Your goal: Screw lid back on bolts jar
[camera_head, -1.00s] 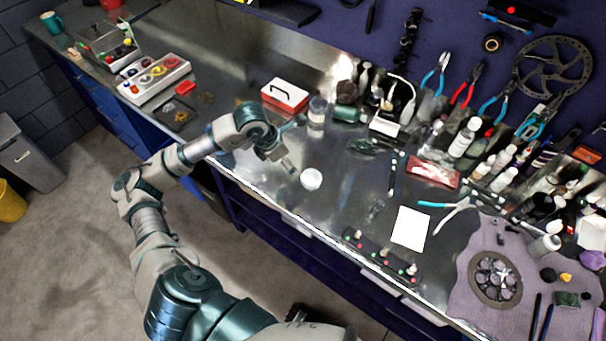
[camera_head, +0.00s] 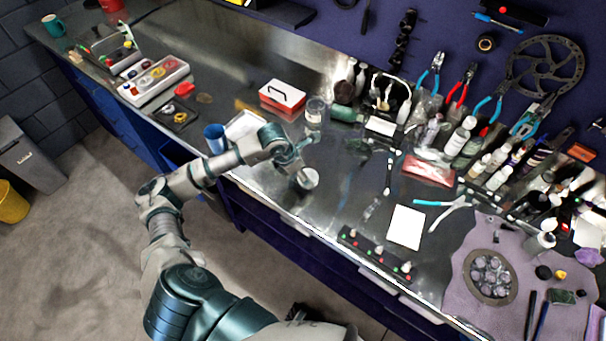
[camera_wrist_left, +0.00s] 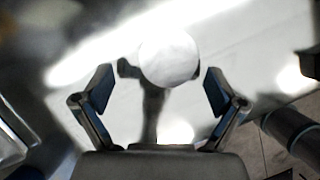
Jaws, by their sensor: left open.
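A round white lid (camera_head: 309,179) lies flat near the front edge of the metal bench. It also shows in the left wrist view (camera_wrist_left: 168,57), just ahead of and between the spread fingers. My left gripper (camera_head: 299,175) is at the lid's left side in the head view, low over the bench. In the wrist view its fingers (camera_wrist_left: 160,86) are wide apart with nothing held. A clear jar (camera_head: 315,114), which looks like the bolts jar, stands upright behind the lid; its contents are too small to tell. My right gripper is out of view.
A red and white box (camera_head: 282,97) stands left of the jar, and a dark green item (camera_head: 346,111) lies right of it. A blue cup (camera_head: 214,138) stands behind my left arm.

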